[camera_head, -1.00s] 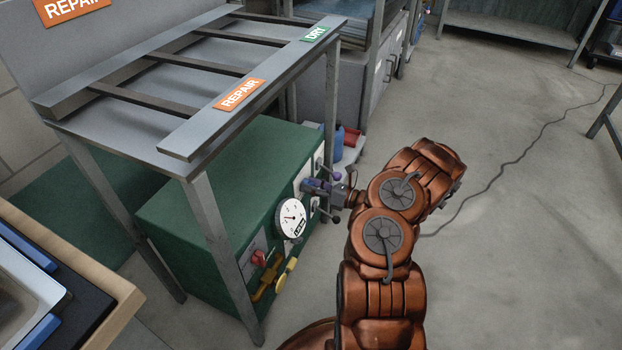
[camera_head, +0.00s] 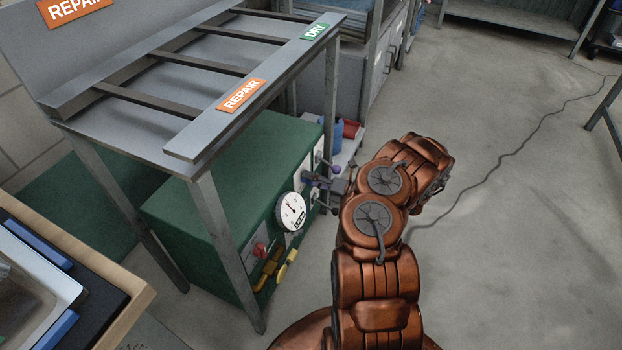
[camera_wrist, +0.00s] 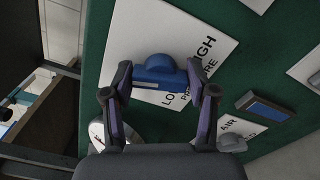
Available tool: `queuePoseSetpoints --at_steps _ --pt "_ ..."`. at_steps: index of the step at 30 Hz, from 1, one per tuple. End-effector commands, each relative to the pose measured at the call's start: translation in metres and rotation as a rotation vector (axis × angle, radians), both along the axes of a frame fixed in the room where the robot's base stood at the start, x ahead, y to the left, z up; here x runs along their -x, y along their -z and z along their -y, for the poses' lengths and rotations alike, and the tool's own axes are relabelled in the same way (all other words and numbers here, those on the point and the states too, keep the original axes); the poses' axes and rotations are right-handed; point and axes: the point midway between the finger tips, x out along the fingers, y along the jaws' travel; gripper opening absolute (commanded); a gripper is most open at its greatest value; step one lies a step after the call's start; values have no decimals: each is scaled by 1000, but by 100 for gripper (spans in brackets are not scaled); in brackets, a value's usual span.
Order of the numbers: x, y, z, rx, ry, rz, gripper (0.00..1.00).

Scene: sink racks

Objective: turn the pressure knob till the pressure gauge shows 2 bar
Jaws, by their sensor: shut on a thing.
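The blue pressure knob (camera_wrist: 158,70) sits on a white plate marked low, high and pressure in the wrist view. My gripper (camera_wrist: 160,80) is shut on it, one purple-padded finger on each side. In the head view my gripper (camera_head: 320,184) is at the front of the green cabinet, and the knob is hidden there. The round white pressure gauge (camera_head: 291,212) is on the cabinet front, left of my gripper. Its dark needle points up and to the left; the scale is too small to read.
A red knob (camera_head: 259,250) and a yellow handle (camera_head: 281,272) are below the gauge on the green cabinet (camera_head: 215,200). A grey rack table (camera_head: 190,135) stands over the cabinet. A blue-topped switch (camera_wrist: 264,107) is right of my gripper.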

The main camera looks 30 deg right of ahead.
Motion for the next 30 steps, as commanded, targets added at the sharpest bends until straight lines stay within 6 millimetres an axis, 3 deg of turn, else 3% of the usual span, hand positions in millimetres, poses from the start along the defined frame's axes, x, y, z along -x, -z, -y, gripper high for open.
queuePoseSetpoints --at_steps 16,17,23,30 --pt "0 1 1 -20 3 -16 23" --pt "0 1 1 -20 3 -16 60" --pt "0 1 1 -20 1 -15 81" --pt "0 0 0 -21 0 -14 82"
